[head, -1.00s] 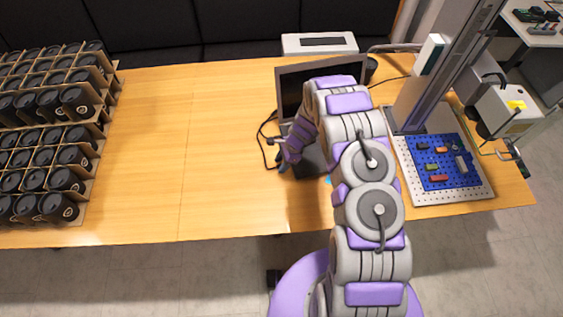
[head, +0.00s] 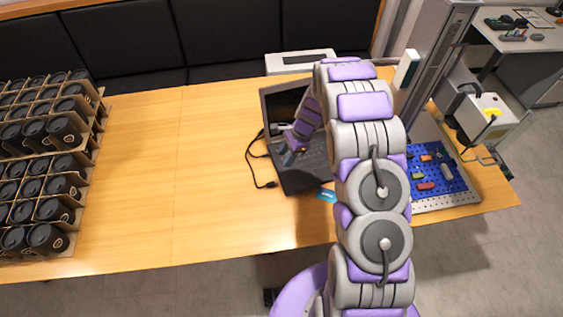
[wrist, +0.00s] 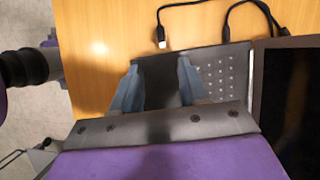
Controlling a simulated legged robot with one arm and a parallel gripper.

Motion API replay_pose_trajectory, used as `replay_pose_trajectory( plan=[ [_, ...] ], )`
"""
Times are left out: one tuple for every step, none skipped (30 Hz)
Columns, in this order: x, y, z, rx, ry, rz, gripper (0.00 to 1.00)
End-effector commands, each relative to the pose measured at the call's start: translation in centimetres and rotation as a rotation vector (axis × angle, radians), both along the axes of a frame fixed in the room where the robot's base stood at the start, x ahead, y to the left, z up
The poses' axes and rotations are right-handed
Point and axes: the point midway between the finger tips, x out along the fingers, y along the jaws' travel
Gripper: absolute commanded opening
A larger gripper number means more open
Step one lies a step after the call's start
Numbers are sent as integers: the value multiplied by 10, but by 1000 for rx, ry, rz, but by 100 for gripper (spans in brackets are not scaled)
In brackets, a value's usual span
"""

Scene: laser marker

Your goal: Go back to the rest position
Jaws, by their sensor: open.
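My gripper (head: 291,156) is above the open laptop (head: 300,176) in the head view, its end near the keyboard. The upper arm hides part of the laptop's screen and right side. In the wrist view my gripper's two blue-grey fingers (wrist: 160,86) are spread apart with nothing between them. The laptop keyboard (wrist: 226,74) shows behind the right finger, and the dark screen (wrist: 288,95) stands at the right edge.
Racks of black cups (head: 45,170) fill the table's left end. A laser marker (head: 425,75) with a blue perforated bed (head: 440,175) stands at right. A black cable (head: 256,165) lies beside the laptop. The wooden table (head: 170,170) is clear between racks and laptop.

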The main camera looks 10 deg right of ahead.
Motion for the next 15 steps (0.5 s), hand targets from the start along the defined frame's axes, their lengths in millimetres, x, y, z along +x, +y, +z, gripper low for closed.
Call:
replay_pose_trajectory(
  plan=[
    [1, -2, 5, 0, -2, -1, 44],
    [1, -3, 7, -1, -2, -1, 44],
    [1, -4, 9, -1, -2, -1, 44],
    [1, -4, 10, -1, -2, -1, 44],
    [1, -4, 10, -1, -2, -1, 44],
    [1, -5, 11, -1, -2, -1, 44],
    [1, -5, 11, -1, -2, -1, 44],
    [1, -5, 11, -1, -2, -1, 44],
    [1, -5, 11, -1, -1, 0, 44],
    [1, -5, 11, -1, -1, 0, 44],
    [1, -5, 11, -1, -1, 0, 44],
    [1, -5, 11, -1, -1, 0, 44],
    [1, -5, 11, -1, -1, 0, 44],
    [1, -5, 11, -1, -1, 0, 44],
    [1, -5, 11, -1, -1, 0, 44]
  ],
)
